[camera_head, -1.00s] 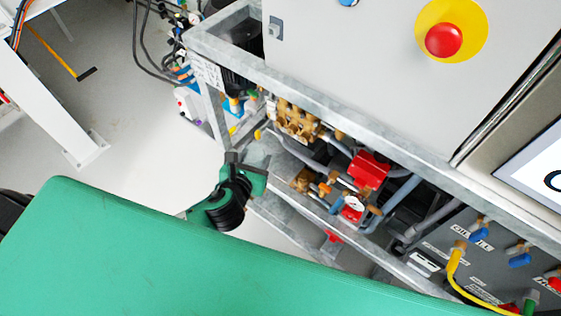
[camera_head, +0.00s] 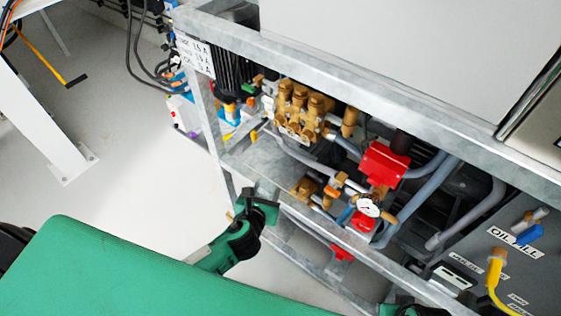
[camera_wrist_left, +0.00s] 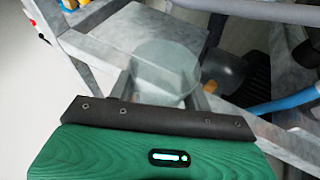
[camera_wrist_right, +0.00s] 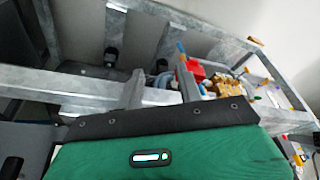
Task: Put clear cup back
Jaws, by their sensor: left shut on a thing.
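The clear cup (camera_wrist_left: 165,72) shows in the left wrist view as a see-through round shape between the fingers of my left gripper (camera_wrist_left: 162,88). My left gripper is shut on it. In the head view my left gripper (camera_head: 262,205) is beside the left end of the pump frame, and I cannot make out the cup there. My right gripper (camera_wrist_right: 161,82) shows in the right wrist view with its fingers apart and nothing between them. Only a small part of my right arm shows at the bottom edge of the head view.
The grey metal frame (camera_head: 350,78) holds brass pumps (camera_head: 303,108), a red block (camera_head: 384,163), a pressure gauge (camera_head: 368,205) and grey pipes. A panel with a blue valve handle (camera_head: 529,235) and yellow hose (camera_head: 494,268) is at the right. Bare floor (camera_head: 130,150) lies left.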

